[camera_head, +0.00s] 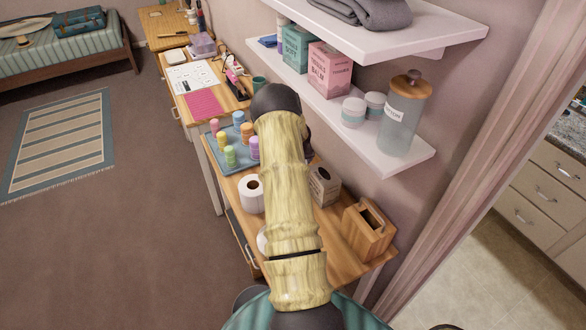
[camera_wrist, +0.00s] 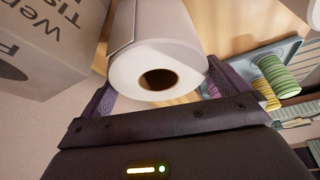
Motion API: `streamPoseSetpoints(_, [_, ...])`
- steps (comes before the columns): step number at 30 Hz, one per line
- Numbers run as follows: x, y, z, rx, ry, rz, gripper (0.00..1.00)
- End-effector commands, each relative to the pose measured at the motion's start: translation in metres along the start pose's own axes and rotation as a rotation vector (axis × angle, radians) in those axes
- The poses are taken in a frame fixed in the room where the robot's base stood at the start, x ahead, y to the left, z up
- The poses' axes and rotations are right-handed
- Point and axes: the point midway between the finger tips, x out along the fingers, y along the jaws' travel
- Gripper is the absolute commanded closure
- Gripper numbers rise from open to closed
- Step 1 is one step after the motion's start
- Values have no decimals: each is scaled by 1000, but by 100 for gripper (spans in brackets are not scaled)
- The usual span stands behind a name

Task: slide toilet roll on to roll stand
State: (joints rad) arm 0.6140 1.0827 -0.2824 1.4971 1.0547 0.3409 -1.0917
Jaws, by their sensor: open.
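In the wrist view a white toilet roll (camera_wrist: 157,60) is between the two fingers of my open gripper (camera_wrist: 160,90), its brown core hole facing the camera. The fingers stand at either side of it; I cannot tell whether they touch it. In the head view a white toilet roll (camera_head: 251,193) stands upright on the wooden desk (camera_head: 333,222), left of my arm. I cannot tell for sure that both views show the same roll. My gripper is mostly hidden behind my arm in the head view. I cannot make out a roll stand in either view.
A tissue box (camera_head: 324,185) is close beside the roll in the wrist view (camera_wrist: 45,45). A wooden box (camera_head: 368,230) sits at the desk's near end. Wall shelves (camera_head: 405,160) overhang on the right.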

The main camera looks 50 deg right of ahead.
Motion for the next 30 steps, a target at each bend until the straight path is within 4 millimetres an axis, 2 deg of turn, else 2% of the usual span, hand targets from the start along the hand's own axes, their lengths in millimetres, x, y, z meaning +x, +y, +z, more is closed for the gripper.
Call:
streamPoseSetpoints(3, [14,1,0,0,-2,0,0])
streamPoseSetpoints(7, [21,1,0,-1,-1,0,0])
streamPoseSetpoints(23, [22,-1,0,-2,0,-1,0])
streamPoseSetpoints(28, [22,0,0,-1,0,-1,31])
streamPoseSetpoints(30, [22,-1,0,-2,0,-1,32])
